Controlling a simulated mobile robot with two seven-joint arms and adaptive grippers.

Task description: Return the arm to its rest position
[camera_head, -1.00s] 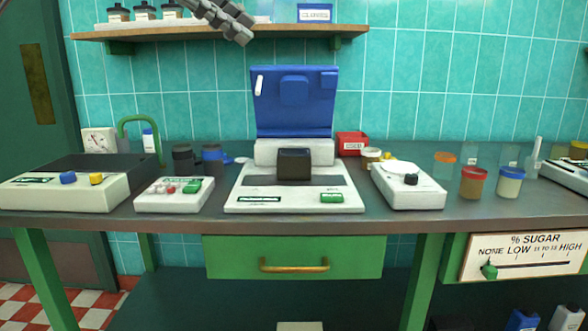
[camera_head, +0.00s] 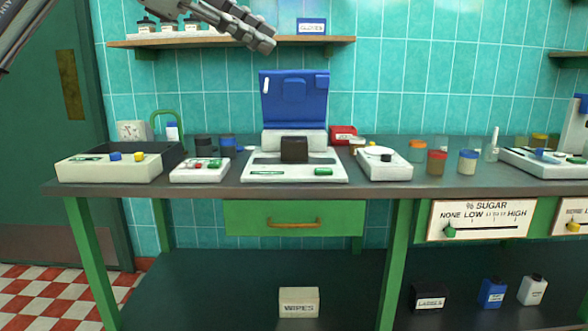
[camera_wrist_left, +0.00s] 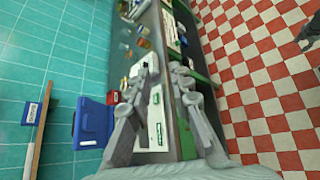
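My left gripper (camera_head: 262,38) is at the top of the head view, in front of the wall shelf (camera_head: 330,41) and above the bench. It points right and slightly down. In the left wrist view its two grey fingers (camera_wrist_left: 165,72) stand apart with nothing held between them. The bench shows behind and between them. A grey link of my arm crosses the upper left corner of the head view.
The bench (camera_head: 210,188) carries a white device with a raised blue lid (camera_head: 293,98), smaller devices and several jars. A green drawer (camera_head: 250,219) is shut below. A box marked WIPES (camera_head: 299,302) stands on the lower shelf. Checkered floor (camera_wrist_left: 270,90) is bare nearby.

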